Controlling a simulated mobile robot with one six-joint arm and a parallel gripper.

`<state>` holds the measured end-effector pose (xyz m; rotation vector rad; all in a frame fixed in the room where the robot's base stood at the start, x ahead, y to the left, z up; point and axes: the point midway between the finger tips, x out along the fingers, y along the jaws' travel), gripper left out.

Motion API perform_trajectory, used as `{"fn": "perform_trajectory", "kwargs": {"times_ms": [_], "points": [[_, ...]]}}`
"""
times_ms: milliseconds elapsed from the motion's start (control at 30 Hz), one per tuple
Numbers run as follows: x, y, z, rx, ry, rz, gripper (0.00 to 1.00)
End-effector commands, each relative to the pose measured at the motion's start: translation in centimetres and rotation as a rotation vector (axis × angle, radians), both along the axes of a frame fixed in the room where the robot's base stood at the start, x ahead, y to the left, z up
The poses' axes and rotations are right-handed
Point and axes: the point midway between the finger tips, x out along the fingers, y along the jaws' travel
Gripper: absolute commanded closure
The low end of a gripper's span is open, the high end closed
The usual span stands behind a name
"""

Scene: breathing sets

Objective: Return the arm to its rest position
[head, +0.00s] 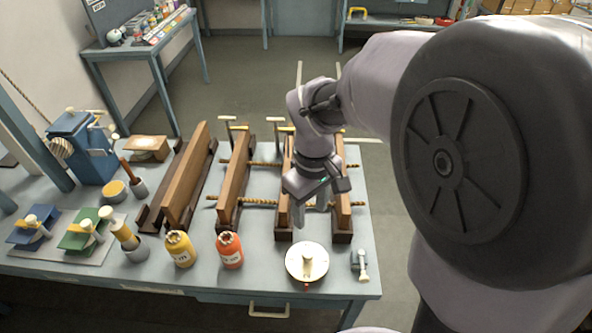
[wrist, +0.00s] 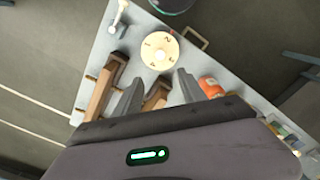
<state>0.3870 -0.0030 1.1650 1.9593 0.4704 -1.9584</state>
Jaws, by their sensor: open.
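My gripper (head: 311,217) hangs above the right part of the workbench (head: 200,215), fingers pointing down, over the wooden clamp frames. In the wrist view my gripper (wrist: 156,95) has its two grey fingers spread apart with nothing between them. Below it in that view are the wooden frames (wrist: 110,83) and the round cream dial (wrist: 160,51). My arm reaches in from the right side of the head view and hides part of the bench's right side.
The cream dial (head: 307,262) stands at the bench's front edge. A small metal device (head: 360,264) is right of it. An orange jar (head: 230,250) and a yellow jar (head: 179,249) stand to the left. A blue machine (head: 84,147) is at the far left. Floor behind the bench is clear.

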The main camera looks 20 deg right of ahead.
Motion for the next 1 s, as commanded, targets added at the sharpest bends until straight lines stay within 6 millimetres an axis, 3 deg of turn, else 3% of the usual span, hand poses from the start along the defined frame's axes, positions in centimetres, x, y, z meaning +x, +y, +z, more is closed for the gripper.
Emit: {"fn": "perform_trajectory", "kwargs": {"times_ms": [200,267,433,600,1000], "points": [[-1.0,0.4,0.1,0.017,-0.051,-0.074,0.52],[-2.8,1.0,0.2,0.051,-0.121,-0.190,0.52],[-9.3,3.0,-0.7,0.226,-0.319,-0.583,0.52],[-12.7,4.1,-1.8,0.364,-0.403,-0.802,0.52],[-13.0,4.2,-1.4,0.383,-0.410,-0.831,0.52]]}}
